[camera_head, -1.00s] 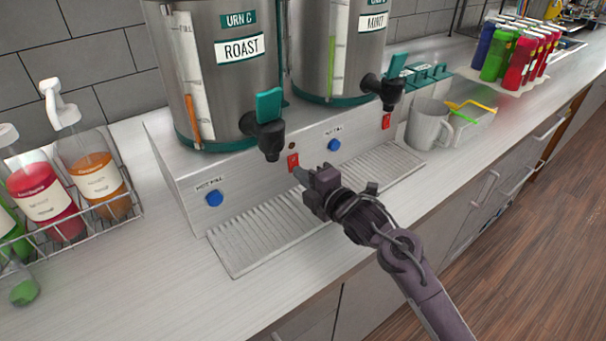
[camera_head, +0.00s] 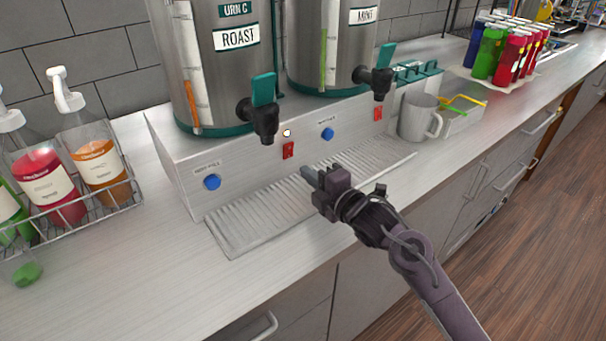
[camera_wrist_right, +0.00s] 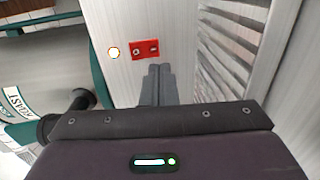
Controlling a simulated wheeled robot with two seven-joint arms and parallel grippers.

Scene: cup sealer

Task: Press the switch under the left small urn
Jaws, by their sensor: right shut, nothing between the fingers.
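The left urn (camera_head: 225,75), labelled ROAST, stands on a metal base. On the base front below it is a red rocker switch (camera_head: 288,150), with a small round light (camera_head: 287,132) glowing above it. In the right wrist view the switch (camera_wrist_right: 145,49) and lit light (camera_wrist_right: 113,53) lie just beyond my fingertips. My right gripper (camera_head: 308,174) is shut and empty, in front of the base over the drip grate, apart from the switch. My left gripper is not in view.
A second urn (camera_head: 327,50), labelled MINT, has its own red switch (camera_head: 378,114). Blue buttons (camera_head: 212,182) are on the base front. A grey mug (camera_head: 417,118) stands right of the base; a wire rack of syrup bottles (camera_head: 98,170) is at left.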

